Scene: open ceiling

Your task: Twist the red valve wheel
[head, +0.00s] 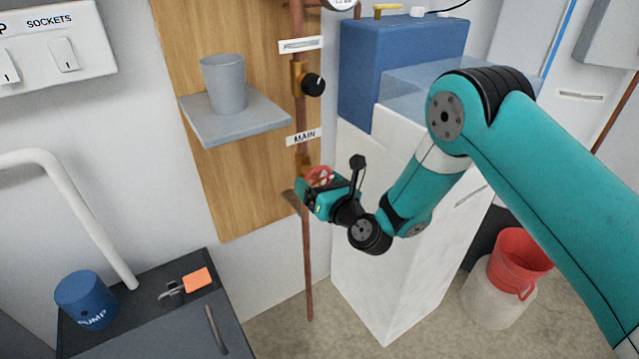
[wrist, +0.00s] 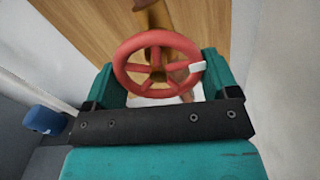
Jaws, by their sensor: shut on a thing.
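The red valve wheel (wrist: 158,62) sits on a brass valve body on the copper pipe, with a white mark on the right of its rim. In the head view the wheel (head: 319,177) is partly hidden behind my gripper (head: 306,195), below the "MAIN" label (head: 303,137). In the wrist view my gripper (wrist: 160,85) has one teal finger at each side of the wheel. It is shut on the wheel's rim. The lower part of the wheel is close to the dark gripper bar.
A grey shelf (head: 236,119) with a grey cup (head: 224,84) juts from the wooden board at left. A black-knobbed valve (head: 313,84) is above on the pipe. A white cabinet (head: 385,230) with a blue box (head: 400,60) stands close at right. A dark cabinet (head: 170,335) is lower left.

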